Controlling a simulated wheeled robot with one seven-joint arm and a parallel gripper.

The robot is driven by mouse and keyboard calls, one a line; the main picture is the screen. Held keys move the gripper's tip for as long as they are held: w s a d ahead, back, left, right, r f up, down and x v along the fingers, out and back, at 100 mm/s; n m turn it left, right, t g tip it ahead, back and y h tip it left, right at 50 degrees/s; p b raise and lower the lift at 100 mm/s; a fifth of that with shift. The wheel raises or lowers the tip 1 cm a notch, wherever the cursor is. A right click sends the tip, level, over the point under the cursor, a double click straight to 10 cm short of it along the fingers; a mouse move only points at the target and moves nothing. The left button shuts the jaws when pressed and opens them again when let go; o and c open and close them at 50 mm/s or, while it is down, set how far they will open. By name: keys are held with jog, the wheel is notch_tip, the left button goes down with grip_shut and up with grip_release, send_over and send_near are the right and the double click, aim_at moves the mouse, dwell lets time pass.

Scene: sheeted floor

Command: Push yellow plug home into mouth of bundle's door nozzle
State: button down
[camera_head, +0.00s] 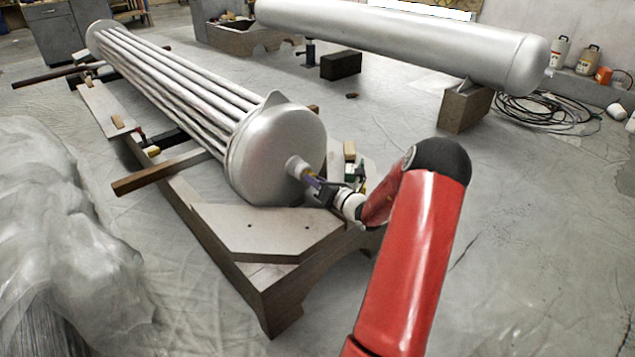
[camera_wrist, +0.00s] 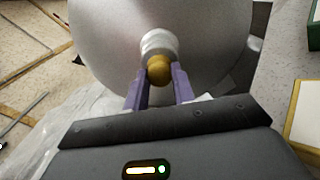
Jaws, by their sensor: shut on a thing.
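The tube bundle (camera_head: 180,85) lies on a wooden cradle with its silver domed door (camera_head: 285,145) facing my arm. A short pale nozzle (camera_head: 294,165) stands out from the door; it also shows in the wrist view (camera_wrist: 157,39). The yellow plug (camera_wrist: 159,70) is at the nozzle's mouth, its rounded end towards my wrist camera. My gripper (camera_wrist: 160,88) has its two purple fingers shut on the plug, one on each side. In the head view my gripper (camera_head: 311,180) is small, right at the nozzle. How deep the plug sits in the mouth is hidden.
The wooden cradle (camera_head: 275,285) and a flat board (camera_head: 265,232) lie below the door. A long silver vessel (camera_head: 400,45) rests on blocks behind. Plastic sheeting (camera_head: 60,240) is heaped at the left. Cables (camera_head: 540,112) lie at the right.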

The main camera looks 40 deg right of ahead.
jog(key=c, duration=1.1)
grip_release()
jog(key=shift+s, duration=0.1)
